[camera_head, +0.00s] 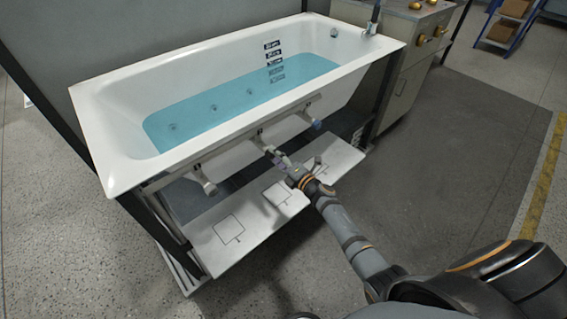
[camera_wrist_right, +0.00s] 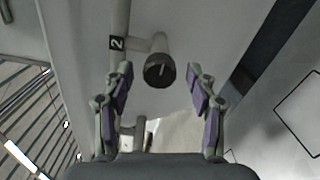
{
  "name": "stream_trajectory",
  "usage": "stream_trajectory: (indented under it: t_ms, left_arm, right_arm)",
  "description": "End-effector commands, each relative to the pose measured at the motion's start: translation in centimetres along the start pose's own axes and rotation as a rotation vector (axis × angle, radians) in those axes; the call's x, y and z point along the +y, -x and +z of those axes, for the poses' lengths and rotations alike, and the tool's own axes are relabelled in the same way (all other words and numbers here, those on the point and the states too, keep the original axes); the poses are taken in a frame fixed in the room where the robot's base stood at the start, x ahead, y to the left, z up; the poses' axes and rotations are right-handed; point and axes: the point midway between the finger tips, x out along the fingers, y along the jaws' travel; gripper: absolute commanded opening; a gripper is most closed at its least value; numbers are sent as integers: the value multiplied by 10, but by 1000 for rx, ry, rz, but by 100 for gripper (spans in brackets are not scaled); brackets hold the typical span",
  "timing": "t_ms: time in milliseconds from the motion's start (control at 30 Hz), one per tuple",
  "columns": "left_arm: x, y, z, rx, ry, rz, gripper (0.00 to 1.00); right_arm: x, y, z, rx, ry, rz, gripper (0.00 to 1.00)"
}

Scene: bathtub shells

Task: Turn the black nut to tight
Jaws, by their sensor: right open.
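The black nut (camera_wrist_right: 160,70) sits on the end of a grey pipe stub, beside a label "2", in the right wrist view. A pale mark runs across its face. My right gripper (camera_wrist_right: 162,82) is open, with its two fingers on either side of the nut and apart from it. In the head view my right gripper (camera_head: 279,157) reaches the pipe under the front of the bathtub (camera_head: 130,172), and the nut is too small to make out there. My left gripper is not in view.
Other valve ends stand left (camera_head: 209,187) and right (camera_head: 316,124) along the pipe under the tub. A white panel (camera_head: 250,232) with square outlines lies below. A cabinet (camera_head: 405,85) stands to the right. The floor in front is clear.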

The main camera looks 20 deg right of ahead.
Motion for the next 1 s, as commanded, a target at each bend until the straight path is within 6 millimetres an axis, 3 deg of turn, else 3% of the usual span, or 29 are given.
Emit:
stream_trajectory:
  t_ms: [300,500,1000]
  left_arm:
    - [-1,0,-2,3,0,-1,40]
    - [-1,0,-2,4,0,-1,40]
    - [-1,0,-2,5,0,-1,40]
  right_arm:
    - [-2,76,-1,3,1,-6,58]
    - [-1,106,-1,2,0,-4,58]
    - [-1,112,-1,1,-1,-2,58]
